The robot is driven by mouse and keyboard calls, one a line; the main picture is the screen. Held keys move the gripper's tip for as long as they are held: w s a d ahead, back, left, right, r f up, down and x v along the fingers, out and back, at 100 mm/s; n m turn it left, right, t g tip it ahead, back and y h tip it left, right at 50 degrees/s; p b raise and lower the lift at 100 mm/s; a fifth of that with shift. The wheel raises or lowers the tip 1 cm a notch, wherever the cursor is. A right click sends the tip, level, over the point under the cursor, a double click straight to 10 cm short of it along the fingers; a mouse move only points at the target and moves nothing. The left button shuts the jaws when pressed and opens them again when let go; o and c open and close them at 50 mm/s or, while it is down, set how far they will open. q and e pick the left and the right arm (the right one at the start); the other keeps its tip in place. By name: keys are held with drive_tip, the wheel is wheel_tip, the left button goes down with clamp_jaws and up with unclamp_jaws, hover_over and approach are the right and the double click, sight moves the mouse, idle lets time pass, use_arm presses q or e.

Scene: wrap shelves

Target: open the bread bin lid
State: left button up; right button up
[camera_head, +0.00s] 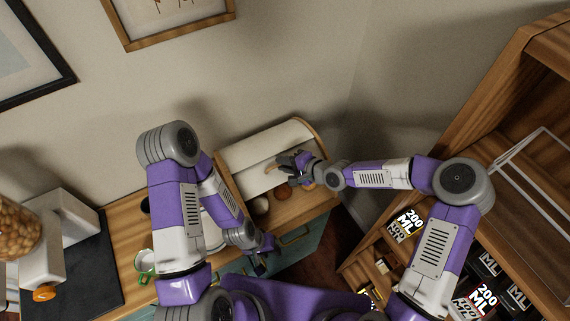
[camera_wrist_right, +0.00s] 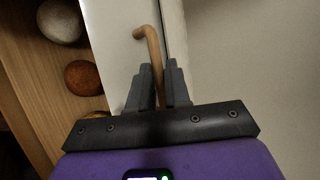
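The bread bin (camera_head: 222,181) has a pale lid (camera_head: 255,177) and wooden sides, and stands on the wooden counter. Rolls show below the lid's lower edge, so the lid looks partly raised. My right gripper (camera_head: 284,164) is at the lid's front. In the right wrist view, the wooden lid handle (camera_wrist_right: 148,38) runs between the fingers of my right gripper (camera_wrist_right: 164,84), which look closed on it. My left gripper (camera_head: 262,262) hangs low by the counter's front edge, away from the bin; its fingers are too small and dark to read.
A brown roll (camera_wrist_right: 82,77) and a paler roll (camera_wrist_right: 60,21) lie on wood beside the lid. A green-and-white mug (camera_head: 146,262) and a jar dispenser (camera_head: 18,232) are at left. A wooden shelf (camera_head: 527,55) with boxes stands at right. The wall is close behind the bin.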

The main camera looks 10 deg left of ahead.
drive_tip(key=o, duration=0.3)
drive_tip(key=shift+o, duration=0.2)
wheel_tip(320, 180, up, 10)
idle(0.4)
idle(0.4)
